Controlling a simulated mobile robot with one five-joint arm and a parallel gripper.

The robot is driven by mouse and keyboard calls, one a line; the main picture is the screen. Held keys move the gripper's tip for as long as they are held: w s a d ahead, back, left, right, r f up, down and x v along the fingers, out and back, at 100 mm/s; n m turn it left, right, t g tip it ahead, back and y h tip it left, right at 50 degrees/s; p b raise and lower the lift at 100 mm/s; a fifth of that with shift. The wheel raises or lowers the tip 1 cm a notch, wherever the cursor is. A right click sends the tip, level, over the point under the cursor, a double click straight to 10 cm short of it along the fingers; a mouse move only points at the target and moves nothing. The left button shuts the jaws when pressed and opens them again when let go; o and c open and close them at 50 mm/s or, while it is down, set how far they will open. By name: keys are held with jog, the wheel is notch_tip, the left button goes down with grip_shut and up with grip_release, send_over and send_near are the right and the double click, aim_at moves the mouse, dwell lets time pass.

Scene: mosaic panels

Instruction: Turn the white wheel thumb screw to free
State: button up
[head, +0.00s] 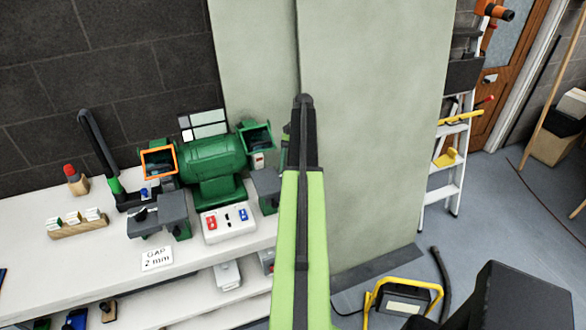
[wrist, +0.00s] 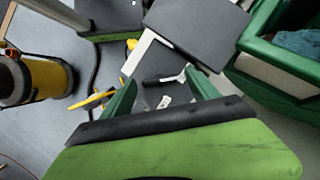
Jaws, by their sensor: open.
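A green bench grinder (head: 212,165) stands on the white bench in the head view. An orange-framed shield (head: 158,162) is at its left and a green-framed shield (head: 255,138) at its right. Grey blocks (head: 158,222) sit at its left front. A small blue knob (head: 144,192) shows near the left side. I cannot make out the white wheel or its thumb screw. My arm rises to the right of the grinder; my gripper is not clear in that view. In the wrist view my gripper (wrist: 160,92) is open and apparently empty, with dark green fingers.
A switch box (head: 229,222) and a "GAP 2 mm" card (head: 157,258) lie in front of the grinder. A black bent arm (head: 97,150) stands left. A stepladder (head: 446,165) and yellow-framed lamp (head: 403,298) are at right. A yellow-black cylinder (wrist: 38,80) shows in the wrist view.

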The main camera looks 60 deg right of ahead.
jog(key=p+v, duration=1.6)
jog(key=v, duration=0.1)
jog(key=shift+r, duration=0.2)
jog(key=shift+w, duration=0.1)
